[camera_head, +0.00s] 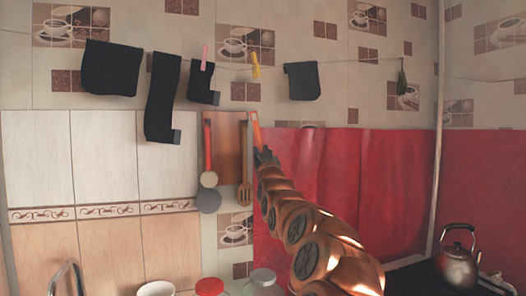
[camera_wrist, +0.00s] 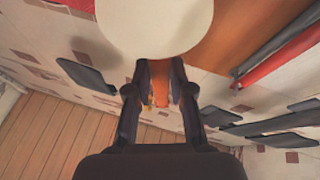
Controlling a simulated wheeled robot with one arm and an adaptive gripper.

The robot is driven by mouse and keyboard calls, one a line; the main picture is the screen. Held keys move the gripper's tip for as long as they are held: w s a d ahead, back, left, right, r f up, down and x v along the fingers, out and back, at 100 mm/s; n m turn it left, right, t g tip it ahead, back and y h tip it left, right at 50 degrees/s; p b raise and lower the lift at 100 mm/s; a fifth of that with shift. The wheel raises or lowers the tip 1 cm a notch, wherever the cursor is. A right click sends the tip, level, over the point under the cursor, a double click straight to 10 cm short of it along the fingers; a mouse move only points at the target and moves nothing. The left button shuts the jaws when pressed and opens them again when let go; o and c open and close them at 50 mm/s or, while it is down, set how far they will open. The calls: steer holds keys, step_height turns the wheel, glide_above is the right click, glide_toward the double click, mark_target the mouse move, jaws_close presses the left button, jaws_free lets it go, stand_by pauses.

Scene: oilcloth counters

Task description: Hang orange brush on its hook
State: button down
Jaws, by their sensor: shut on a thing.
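The orange brush (camera_head: 256,128) shows in the head view as a short orange handle standing up, slightly tilted, above my gripper (camera_head: 264,156). In the wrist view its orange part (camera_wrist: 160,92) lies between the two dark fingers of my gripper (camera_wrist: 160,78), which are shut on it. A large pale round shape (camera_wrist: 155,22) sits close to the fingertips there; I cannot tell whether it is the brush's head. The brush is beside the right edge of a brown wall panel (camera_head: 228,150). I cannot make out its hook.
Red-handled utensils (camera_head: 207,150) and a slotted wooden turner (camera_head: 244,194) hang left of my gripper. Dark cloths (camera_head: 162,95) hang on a line above. A red curtain-like panel (camera_head: 345,170) is behind my arm. A kettle (camera_head: 456,262) and jars (camera_head: 210,287) stand below.

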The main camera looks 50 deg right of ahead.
steer(key=w+d+f+p, duration=0.1)
steer(key=w+d+p, duration=0.2)
steer(key=w+p, duration=0.2)
steer(key=shift+w+d+f, duration=0.2)
steer(key=shift+w, duration=0.6)
stand_by(0.6)
steer(key=shift+w+f, duration=0.1)
stand_by(0.5)
steer(key=c, duration=1.1)
jaws_free()
steer(key=shift+w, duration=0.1)
steer(key=shift+o, duration=0.8)
steer(key=shift+d, duration=0.1)
steer(key=shift+s, duration=0.25)
steer(key=v, duration=0.8)
